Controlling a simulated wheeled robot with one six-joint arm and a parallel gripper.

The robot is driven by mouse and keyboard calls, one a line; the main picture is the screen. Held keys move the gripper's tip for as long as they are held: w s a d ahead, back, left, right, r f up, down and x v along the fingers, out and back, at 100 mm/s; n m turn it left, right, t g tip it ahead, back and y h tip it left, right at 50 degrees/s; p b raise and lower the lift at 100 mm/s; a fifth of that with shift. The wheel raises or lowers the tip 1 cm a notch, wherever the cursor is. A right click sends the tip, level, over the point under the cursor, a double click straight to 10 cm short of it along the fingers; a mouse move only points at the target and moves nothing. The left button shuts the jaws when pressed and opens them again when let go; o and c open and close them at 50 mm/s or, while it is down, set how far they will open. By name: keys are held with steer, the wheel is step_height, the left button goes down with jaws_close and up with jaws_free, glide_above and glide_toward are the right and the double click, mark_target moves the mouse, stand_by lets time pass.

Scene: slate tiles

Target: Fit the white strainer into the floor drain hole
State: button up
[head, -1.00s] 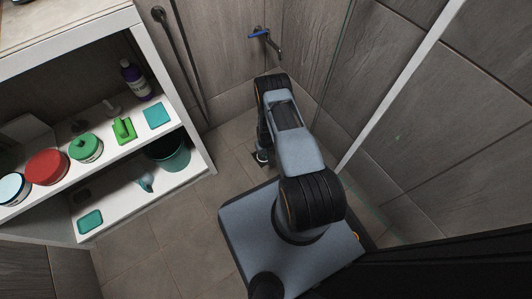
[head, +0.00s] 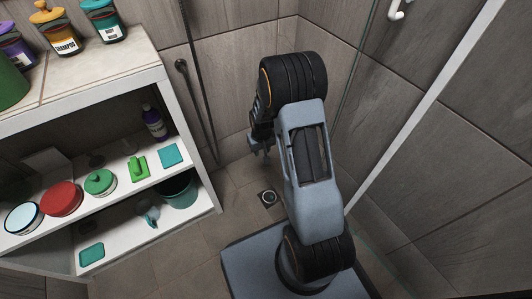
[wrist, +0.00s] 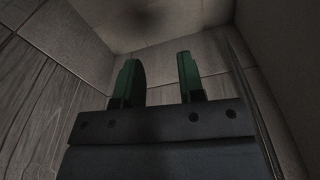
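The drain is not in the wrist view.
A white shelf unit (head: 190,133) at left holds jars, a green brush (head: 138,168), a purple bottle (head: 153,122) and a teal bucket (head: 178,190). Tiled walls and a glass panel close in the back and right. Floor between shelf and base is clear.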

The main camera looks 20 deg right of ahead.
steer(key=s+a+r+t, duration=0.1)
steer(key=s+a+r, duration=0.15)
steer(key=r, duration=0.45)
steer(key=s+a+r, duration=0.1)
steer(key=s+r, duration=0.3)
steer(key=r, duration=0.3)
steer(key=s+a+r, duration=0.2)
steer(key=s+r, duration=0.6)
steer(key=s, duration=0.3)
steer(key=shift+s+a+n+t, duration=0.15)
steer(key=shift+a+n+t, duration=0.15)
steer(key=shift+a, duration=0.1)
steer(key=shift+r, duration=0.15)
step_height(320, 180, up, 38)
steer(key=t+p, duration=0.1)
steer(key=p, duration=3.4)
steer(key=shift+s+a, duration=0.15)
steer(key=shift+a+f, duration=0.15)
steer(key=shift+f, duration=0.05)
